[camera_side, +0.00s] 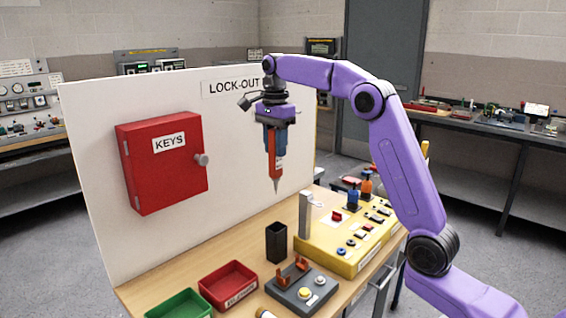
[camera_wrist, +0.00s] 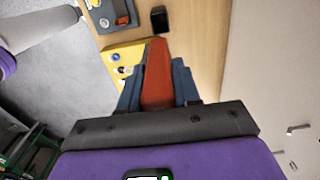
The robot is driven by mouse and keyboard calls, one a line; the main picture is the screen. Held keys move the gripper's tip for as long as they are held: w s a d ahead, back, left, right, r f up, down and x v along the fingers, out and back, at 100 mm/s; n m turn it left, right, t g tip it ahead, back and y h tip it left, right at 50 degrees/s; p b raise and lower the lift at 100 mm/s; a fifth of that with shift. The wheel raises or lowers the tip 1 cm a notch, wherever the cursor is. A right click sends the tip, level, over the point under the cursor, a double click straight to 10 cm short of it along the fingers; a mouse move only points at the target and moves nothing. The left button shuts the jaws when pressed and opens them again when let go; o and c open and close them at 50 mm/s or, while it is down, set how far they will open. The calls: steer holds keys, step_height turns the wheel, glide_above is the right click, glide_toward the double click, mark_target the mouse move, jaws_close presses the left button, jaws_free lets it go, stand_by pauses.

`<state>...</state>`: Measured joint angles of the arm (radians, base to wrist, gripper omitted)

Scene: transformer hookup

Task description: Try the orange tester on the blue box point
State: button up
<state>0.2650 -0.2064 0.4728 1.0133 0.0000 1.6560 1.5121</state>
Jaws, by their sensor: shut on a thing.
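My gripper (camera_side: 275,140) is shut on the orange tester (camera_side: 276,163), which hangs upright with its thin grey tip downward. In the wrist view the tester (camera_wrist: 157,78) lies between the two blue-grey fingers of my gripper (camera_wrist: 157,88). The tip is in the air, apart from everything, behind and left of the yellow box (camera_side: 318,246) in the side view. I cannot tell which one is the box point. In the wrist view the yellow box (camera_wrist: 110,52) is partly hidden by my gripper.
A grey post (camera_side: 304,215) stands at the yellow box's left end. A black cup (camera_side: 276,243), a grey base with orange cradle (camera_side: 291,272), a red tray (camera_side: 228,286) and a green tray (camera_side: 180,306) are on the bench. A white lock-out board (camera_side: 240,150) with a red key cabinet (camera_side: 163,165) stands behind.

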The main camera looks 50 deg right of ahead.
steer(key=shift+r, duration=0.8)
steer(key=s+d, duration=0.4)
steer(key=s, duration=0.5)
steer(key=s+d, duration=0.5)
steer(key=s, duration=0.3)
step_height(320, 180, down, 16)
steer(key=shift+a+r, duration=0.15)
steer(key=shift+r, duration=0.1)
steer(key=shift+f, duration=0.7)
stand_by(1.4)
